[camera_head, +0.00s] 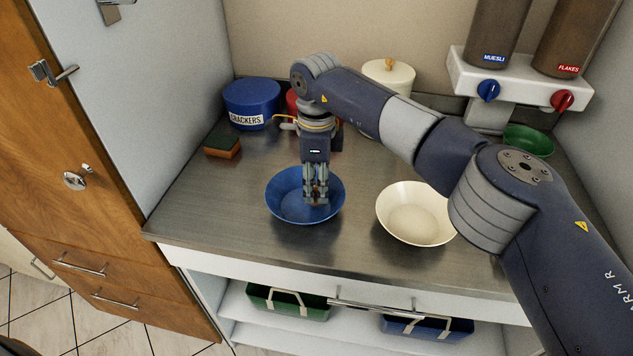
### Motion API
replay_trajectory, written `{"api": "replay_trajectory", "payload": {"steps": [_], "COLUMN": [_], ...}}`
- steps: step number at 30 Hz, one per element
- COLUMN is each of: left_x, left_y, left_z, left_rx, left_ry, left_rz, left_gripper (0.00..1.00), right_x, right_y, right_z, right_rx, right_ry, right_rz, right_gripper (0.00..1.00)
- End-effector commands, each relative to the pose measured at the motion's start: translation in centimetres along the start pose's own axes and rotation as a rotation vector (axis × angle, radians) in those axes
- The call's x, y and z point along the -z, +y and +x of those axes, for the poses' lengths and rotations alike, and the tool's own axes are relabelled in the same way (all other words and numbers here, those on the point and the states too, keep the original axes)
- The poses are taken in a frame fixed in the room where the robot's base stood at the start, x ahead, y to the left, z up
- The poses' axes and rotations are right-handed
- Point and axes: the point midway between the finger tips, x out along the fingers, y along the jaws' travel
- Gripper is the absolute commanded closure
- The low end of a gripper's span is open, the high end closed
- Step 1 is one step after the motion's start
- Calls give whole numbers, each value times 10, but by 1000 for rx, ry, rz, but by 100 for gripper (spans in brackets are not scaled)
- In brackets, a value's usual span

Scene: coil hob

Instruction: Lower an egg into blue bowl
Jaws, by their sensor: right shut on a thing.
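The blue bowl (281,210) stands on the steel counter, left of a white bowl. My right gripper (316,200) points straight down with its fingertips over the right half of the blue bowl, at or inside its rim as it looks here. It is shut on a small brownish thing at the fingertips, likely the egg, mostly hidden by the fingers. I cannot tell whether that thing touches the bowl. My left gripper is not in view.
The white bowl (412,214) stands close on the right, under my right arm. Behind are a blue crackers tin (252,104), a sponge (223,146), a cream lidded jar (388,82), a green bowl (530,141) and a cereal dispenser (520,84). The counter's left front (205,222) is clear.

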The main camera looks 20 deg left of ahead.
Motion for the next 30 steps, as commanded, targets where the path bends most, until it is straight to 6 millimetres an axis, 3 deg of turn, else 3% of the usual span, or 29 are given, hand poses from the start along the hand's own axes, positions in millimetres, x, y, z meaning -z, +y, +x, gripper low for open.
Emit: {"api": "replay_trajectory", "payload": {"steps": [25, 26, 29, 30], "left_x": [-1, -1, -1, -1], "left_y": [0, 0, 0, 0], "left_z": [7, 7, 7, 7], "left_rx": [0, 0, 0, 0], "left_ry": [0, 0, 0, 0], "left_rz": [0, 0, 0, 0], "left_gripper": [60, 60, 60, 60], "right_x": [0, 0, 0, 0], "right_y": [0, 0, 0, 0], "right_z": [10, 10, 10, 10], "right_rx": [0, 0, 0, 0], "right_ry": [0, 0, 0, 0], "right_rz": [0, 0, 0, 0], "right_gripper": [99, 69, 48, 48]}}
